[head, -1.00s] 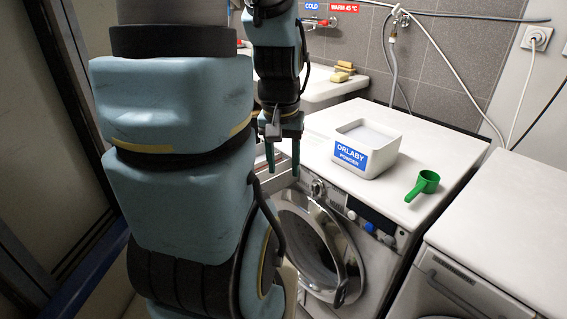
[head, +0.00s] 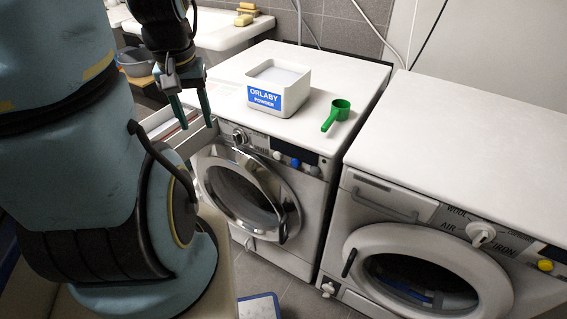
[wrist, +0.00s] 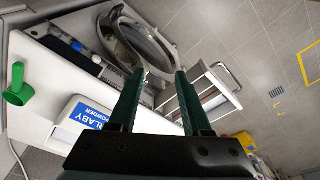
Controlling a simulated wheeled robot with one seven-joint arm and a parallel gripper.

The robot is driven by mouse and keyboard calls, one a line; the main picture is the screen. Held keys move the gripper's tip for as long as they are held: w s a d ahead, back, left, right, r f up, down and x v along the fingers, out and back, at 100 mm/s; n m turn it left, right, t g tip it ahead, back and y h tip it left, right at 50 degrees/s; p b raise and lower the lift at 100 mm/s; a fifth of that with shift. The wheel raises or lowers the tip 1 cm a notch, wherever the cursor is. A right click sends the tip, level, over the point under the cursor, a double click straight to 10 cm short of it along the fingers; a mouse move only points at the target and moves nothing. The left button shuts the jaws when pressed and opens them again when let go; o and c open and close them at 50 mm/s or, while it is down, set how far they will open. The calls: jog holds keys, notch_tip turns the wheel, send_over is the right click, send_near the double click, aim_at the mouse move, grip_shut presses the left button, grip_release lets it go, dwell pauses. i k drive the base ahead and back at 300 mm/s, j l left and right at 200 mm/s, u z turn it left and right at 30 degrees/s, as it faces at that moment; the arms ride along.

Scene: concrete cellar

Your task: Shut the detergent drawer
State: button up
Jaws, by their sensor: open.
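The detergent drawer (head: 196,141) is pulled out from the upper left of the left washing machine's front (head: 315,170). It is a pale open tray with a reddish patch inside. In the wrist view the drawer (wrist: 222,83) shows its front with a handle, beyond and to the right of my right-hand finger. My gripper (head: 196,119) is open and empty, fingers pointing down over the drawer in the head view. Its green fingers (wrist: 161,76) stand apart in the wrist view. I cannot tell whether a finger touches the drawer.
A white powder box (head: 278,90) and a green scoop (head: 338,112) stand on the machine top. The round door (head: 247,193) is below the drawer. A second machine (head: 440,150) stands to the right, a sink (head: 225,32) behind. Floor in front is mostly clear.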

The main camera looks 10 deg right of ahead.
aim_at(163, 125)
jog(key=k+u, duration=0.1)
jog(key=u, duration=0.35)
jog(key=k+l+u, duration=0.1)
jog(key=u, duration=0.35)
jog(key=k+u, duration=0.1)
jog(key=u, duration=0.35)
jog(key=k+u, duration=0.1)
jog(key=u, duration=0.35)
